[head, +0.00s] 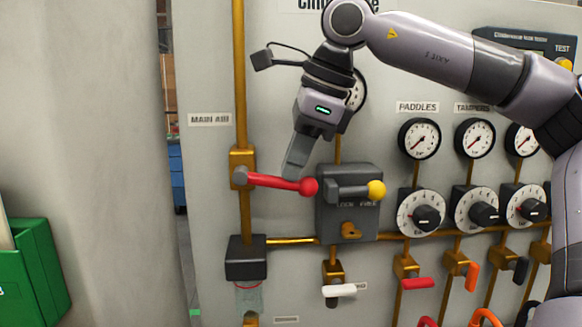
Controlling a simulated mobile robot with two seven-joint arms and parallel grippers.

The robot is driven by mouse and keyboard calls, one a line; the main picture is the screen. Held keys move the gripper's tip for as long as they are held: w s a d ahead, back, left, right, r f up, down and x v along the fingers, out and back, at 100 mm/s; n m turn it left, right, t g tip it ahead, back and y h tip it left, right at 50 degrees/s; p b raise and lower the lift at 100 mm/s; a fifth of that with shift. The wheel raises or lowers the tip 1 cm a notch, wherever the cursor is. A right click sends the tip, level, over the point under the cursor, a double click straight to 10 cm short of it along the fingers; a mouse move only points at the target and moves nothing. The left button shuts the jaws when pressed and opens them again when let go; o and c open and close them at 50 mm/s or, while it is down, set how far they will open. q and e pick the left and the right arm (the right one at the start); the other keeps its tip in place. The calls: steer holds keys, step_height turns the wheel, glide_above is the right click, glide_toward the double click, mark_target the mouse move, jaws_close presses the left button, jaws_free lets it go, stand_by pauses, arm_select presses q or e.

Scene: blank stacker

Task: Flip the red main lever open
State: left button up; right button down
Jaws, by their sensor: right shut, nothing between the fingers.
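The red main lever (275,182) is on the brass valve (242,168) beside the "MAIN AIR" label (210,120). It points right, close to horizontal and slightly down, and ends in a red ball knob (308,187). My right gripper (292,172) comes down from above, shut and empty. Its fingertips are at the lever's upper edge, just left of the knob; I cannot tell whether they touch it. My left gripper is out of view.
Right of the knob is a grey lock box (348,222) with a yellow-tipped handle (376,190). Gauges, dials and small coloured levers fill the panel's right side. A vertical brass pipe (239,80) runs above the valve. A green bin (35,270) is at lower left.

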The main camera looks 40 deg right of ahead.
mark_target(304, 184)
steer(key=shift+s+d+f+t+y+b, duration=0.1)
steer(key=shift+f+t+y+b, duration=0.25)
steer(key=shift+f, duration=0.25)
steer(key=shift+f+b, duration=0.6)
steer(key=shift+b, duration=0.05)
step_height(304, 184, down, 2)
steer(key=t+y+b, duration=0.2)
steer(key=b, duration=0.1)
steer(key=shift+b, duration=0.3)
steer(key=shift+f+y+b, duration=0.15)
steer(key=shift+y+b, duration=0.1)
steer(key=shift+b, duration=0.05)
arm_select(q)
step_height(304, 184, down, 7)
steer(key=b, duration=0.1)
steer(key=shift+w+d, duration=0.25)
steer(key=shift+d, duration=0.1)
arm_select(e)
steer(key=shift+f+m+t+y, duration=0.2)
steer(key=shift+m+t+y, duration=0.1)
steer(key=shift+t, duration=0.15)
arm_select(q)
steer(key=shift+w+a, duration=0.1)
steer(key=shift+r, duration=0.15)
arm_select(e)
steer(key=shift+r, duration=0.15)
